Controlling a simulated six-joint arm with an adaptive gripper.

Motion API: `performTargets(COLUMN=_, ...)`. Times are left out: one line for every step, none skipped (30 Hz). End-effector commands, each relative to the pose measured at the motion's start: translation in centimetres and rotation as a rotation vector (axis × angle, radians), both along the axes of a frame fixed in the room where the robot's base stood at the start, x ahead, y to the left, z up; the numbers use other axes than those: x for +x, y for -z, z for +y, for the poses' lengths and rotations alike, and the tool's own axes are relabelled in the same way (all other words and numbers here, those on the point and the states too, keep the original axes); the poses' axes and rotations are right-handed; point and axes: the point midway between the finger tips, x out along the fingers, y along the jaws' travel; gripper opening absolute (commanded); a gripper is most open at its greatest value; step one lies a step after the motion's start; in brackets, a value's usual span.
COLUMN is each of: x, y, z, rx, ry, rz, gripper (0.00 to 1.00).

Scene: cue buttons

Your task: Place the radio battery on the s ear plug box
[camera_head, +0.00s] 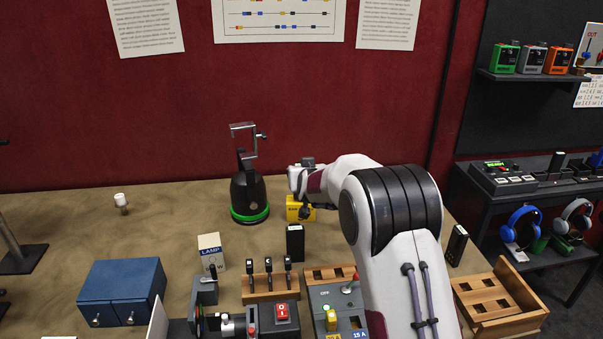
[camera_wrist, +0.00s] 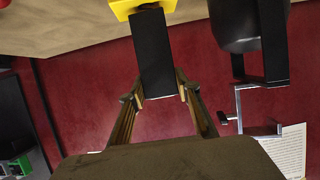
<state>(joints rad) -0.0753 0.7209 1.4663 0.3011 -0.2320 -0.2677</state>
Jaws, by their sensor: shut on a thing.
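My gripper (camera_wrist: 158,88) is shut on a black rectangular block, which I take as the radio battery (camera_wrist: 152,55). The far end of the battery overlaps the yellow box (camera_wrist: 128,7) at the top of the wrist view; I cannot tell whether they touch. In the head view the yellow box (camera_head: 293,209) sits on the table below my gripper, with dark lettering on its front. I cannot read its size mark. My arm and gripper partly hide the box and the held battery there.
A black device with a green-lit base (camera_head: 249,192) stands just left of the yellow box. A black upright block (camera_head: 295,242) stands in front of it. A lamp box (camera_head: 211,252), levers (camera_head: 268,268) and a blue cabinet (camera_head: 122,290) are nearer. Far-left table is mostly clear.

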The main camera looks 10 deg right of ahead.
Motion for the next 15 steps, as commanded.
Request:
performTargets(x=0.00, y=0.36, z=0.01, rx=-0.001, ry=0.000, rz=0.000, gripper=0.09)
performTargets(x=0.01, y=0.48, z=0.02, rx=-0.001, ry=-0.001, rz=-0.001, gripper=0.09)
performTargets(x=0.01, y=0.57, z=0.03, rx=0.000, ry=-0.001, rz=-0.002, gripper=0.09)
performTargets(x=0.01, y=0.60, z=0.03, rx=0.000, ry=-0.001, rz=-0.002, gripper=0.09)
performTargets(x=0.02, y=0.61, z=0.03, rx=0.000, ry=-0.001, rz=-0.003, gripper=0.09)
performTargets(x=0.02, y=0.60, z=0.03, rx=0.000, ry=-0.001, rz=-0.003, gripper=0.09)
performTargets(x=0.01, y=0.59, z=0.03, rx=0.000, ry=-0.001, rz=-0.003, gripper=0.09)
performTargets(x=0.01, y=0.59, z=0.03, rx=0.000, ry=-0.001, rz=-0.003, gripper=0.09)
performTargets(x=0.01, y=0.60, z=0.03, rx=0.000, ry=-0.001, rz=-0.003, gripper=0.09)
performTargets(x=0.01, y=0.59, z=0.03, rx=0.000, ry=-0.001, rz=-0.003, gripper=0.09)
performTargets(x=0.01, y=0.59, z=0.03, rx=0.000, ry=-0.001, rz=-0.003, gripper=0.09)
performTargets(x=0.01, y=0.62, z=0.03, rx=0.000, ry=-0.001, rz=-0.002, gripper=0.09)
performTargets(x=0.01, y=0.65, z=0.03, rx=0.000, ry=-0.001, rz=-0.002, gripper=0.09)
performTargets(x=0.01, y=0.71, z=0.02, rx=0.000, ry=-0.001, rz=-0.002, gripper=0.09)
performTargets(x=0.01, y=0.78, z=0.02, rx=0.000, ry=-0.001, rz=-0.002, gripper=0.09)
